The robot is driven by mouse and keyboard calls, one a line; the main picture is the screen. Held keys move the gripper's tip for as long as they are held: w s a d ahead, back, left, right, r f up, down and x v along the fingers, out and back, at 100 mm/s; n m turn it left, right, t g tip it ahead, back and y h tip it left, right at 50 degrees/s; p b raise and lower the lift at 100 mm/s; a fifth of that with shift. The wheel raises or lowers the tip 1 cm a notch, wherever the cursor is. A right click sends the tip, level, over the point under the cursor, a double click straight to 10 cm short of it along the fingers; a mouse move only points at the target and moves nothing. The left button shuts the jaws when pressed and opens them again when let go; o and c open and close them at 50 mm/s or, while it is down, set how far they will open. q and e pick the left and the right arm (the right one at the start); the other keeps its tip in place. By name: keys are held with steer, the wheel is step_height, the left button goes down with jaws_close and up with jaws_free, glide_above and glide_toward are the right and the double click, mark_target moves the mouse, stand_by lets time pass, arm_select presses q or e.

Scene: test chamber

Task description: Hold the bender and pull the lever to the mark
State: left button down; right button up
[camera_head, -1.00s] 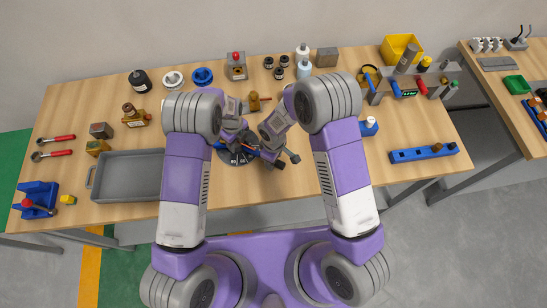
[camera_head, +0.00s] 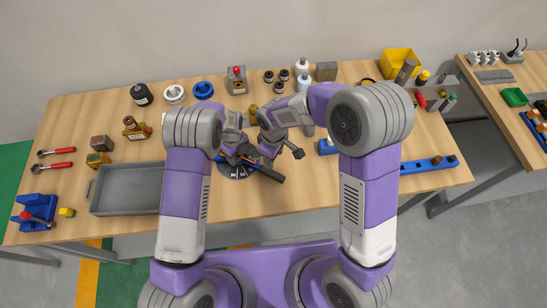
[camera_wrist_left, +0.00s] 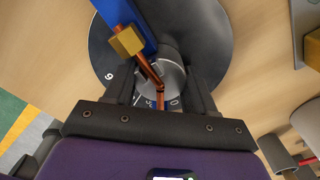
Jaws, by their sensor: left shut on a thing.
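The bender's dark round dial plate (camera_head: 232,171) with white marks lies on the table below my two wrists. Its blue lever with a black grip (camera_head: 267,171) points down and right. In the left wrist view, the blue bar (camera_wrist_left: 138,22), a brass block (camera_wrist_left: 127,40), a copper tube (camera_wrist_left: 150,72) and the grey hub (camera_wrist_left: 173,76) show above the dial plate (camera_wrist_left: 212,42). My left gripper (camera_head: 236,157) is shut on the bender, its fingers on either side of the hub. My right gripper (camera_head: 268,152) is close to the lever; its fingertips are largely hidden and its grasp is unclear.
A grey tray (camera_head: 127,190) stands left of the bender. Bottles (camera_head: 303,75), dark small jars (camera_head: 282,76) and a red-button box (camera_head: 237,80) stand behind. A blue rail (camera_head: 428,164) lies at right. The table's front strip is clear.

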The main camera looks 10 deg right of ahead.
arm_select(q)
steer(key=shift+c, duration=1.4)
jaws_free()
